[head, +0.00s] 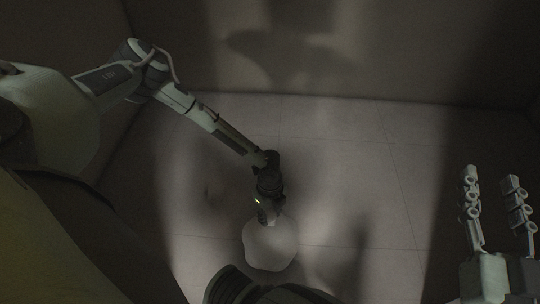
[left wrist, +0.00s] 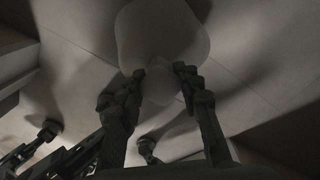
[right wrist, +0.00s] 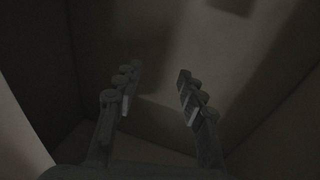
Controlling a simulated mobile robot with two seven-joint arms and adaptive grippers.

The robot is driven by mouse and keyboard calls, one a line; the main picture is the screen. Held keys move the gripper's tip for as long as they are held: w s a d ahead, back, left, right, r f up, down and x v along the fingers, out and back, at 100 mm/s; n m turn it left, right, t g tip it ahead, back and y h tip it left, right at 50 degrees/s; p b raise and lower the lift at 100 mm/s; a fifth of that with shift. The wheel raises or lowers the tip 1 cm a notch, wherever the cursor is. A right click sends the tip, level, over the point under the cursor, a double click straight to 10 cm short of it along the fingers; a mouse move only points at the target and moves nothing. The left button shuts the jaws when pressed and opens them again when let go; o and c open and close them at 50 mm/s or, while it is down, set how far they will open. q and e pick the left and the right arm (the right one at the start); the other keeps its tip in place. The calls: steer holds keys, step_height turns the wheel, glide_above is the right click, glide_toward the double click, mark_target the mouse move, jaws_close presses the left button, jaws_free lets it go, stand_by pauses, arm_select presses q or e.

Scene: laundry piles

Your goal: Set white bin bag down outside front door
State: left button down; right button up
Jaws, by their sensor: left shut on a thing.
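The white bin bag (head: 270,245) hangs or rests at the lower middle of the head view, low over the pale tiled floor. I cannot tell whether it touches the floor. My left gripper (head: 266,212) is shut on the top of the bag. In the left wrist view the bag (left wrist: 162,35) shows as a pale rounded shape, with its narrower neck between the fingers of my left gripper (left wrist: 160,80). My right gripper (head: 490,178) is open and empty at the right. It also shows open in the right wrist view (right wrist: 155,82). No front door can be made out.
Pale floor tiles (head: 340,140) lie clear around the bag. A plain wall (head: 330,60) runs along the back, and darker walls stand at the left and right. The light is dim, with broad shadows on the wall and floor.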

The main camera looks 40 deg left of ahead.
arm_select(q)
steer(key=c, duration=1)
jaws_free()
steer(key=shift+c, duration=0.2)
arm_select(e)
steer(key=shift+r, duration=0.1)
arm_select(q)
steer(key=shift+r, duration=0.3)
step_height(320, 180, up, 5)
steer(key=shift+r+p, duration=0.1)
steer(key=shift+p, duration=0.85)
step_height(320, 180, up, 6)
steer(key=p, duration=0.1)
steer(key=shift+r, duration=0.2)
arm_select(e)
steer(key=s+d+f+g+h, duration=0.1)
steer(key=d+f+g+h, duration=0.1)
steer(key=d+f+g, duration=0.2)
steer(key=s+d+f+g+h, duration=0.2)
steer(key=d+f, duration=0.3)
steer(key=f, duration=0.5)
steer(key=shift+s+d+f+m+g+h, duration=0.25)
steer(key=shift+m+g+h, duration=0.2)
steer(key=shift+g, duration=0.45)
steer(key=shift+a, duration=0.15)
